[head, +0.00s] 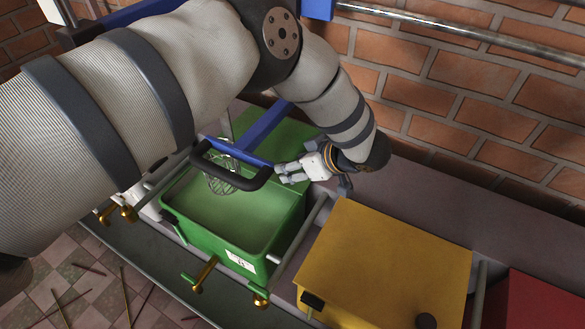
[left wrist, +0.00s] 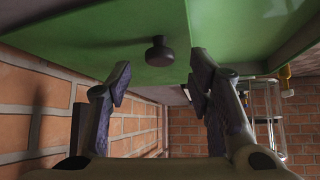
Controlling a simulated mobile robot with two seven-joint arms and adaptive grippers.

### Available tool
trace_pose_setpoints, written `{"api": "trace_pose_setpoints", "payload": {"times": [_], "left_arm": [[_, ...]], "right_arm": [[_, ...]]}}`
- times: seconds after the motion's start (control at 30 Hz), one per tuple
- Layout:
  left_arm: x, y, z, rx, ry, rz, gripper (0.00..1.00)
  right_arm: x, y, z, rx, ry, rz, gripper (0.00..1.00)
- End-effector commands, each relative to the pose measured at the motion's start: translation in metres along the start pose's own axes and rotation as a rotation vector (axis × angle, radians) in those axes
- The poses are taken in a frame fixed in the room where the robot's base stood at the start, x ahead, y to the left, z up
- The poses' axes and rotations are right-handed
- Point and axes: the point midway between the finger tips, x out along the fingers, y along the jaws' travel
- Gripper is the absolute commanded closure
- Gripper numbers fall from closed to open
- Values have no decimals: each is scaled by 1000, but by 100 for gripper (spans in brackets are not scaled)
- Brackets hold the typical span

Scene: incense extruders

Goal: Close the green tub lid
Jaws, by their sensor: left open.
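The green tub (head: 225,240) stands open, showing a pale green interior. Its green lid (head: 292,135) is raised at the tub's back, partly hidden behind my arm. In the left wrist view a green lid panel (left wrist: 100,35) fills the top, with a dark round knob (left wrist: 159,52) on it. My left gripper (head: 292,172) is at the tub's back right corner, by the lid. In the left wrist view the fingers of my left gripper (left wrist: 160,64) are apart, with the knob showing between them and nothing held. My right gripper is not in view.
A yellow lidded tub (head: 385,260) stands right of the green one, and a red tub (head: 530,300) is farther right. A wire whisk-like tool (head: 222,180) and a black handle (head: 262,178) hang over the green tub. A brick wall (head: 470,85) runs close behind.

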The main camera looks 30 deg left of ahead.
Motion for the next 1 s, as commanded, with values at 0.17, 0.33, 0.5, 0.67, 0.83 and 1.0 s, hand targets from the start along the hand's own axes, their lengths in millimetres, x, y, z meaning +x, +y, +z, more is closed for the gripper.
{"api": "trace_pose_setpoints", "payload": {"times": [0.17,0.33,0.5,0.67,0.83,1.0], "left_arm": [[21,0,1,0,0,0,53],[22,0,0,0,-1,2,53],[22,0,0,0,-1,1,69],[22,0,0,0,0,1,100],[22,-1,0,0,0,1,100],[15,-16,-1,0,-1,1,100]], "right_arm": [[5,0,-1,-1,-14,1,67],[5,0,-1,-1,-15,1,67],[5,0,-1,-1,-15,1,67],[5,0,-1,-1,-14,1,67],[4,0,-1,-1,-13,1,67],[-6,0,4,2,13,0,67]]}}
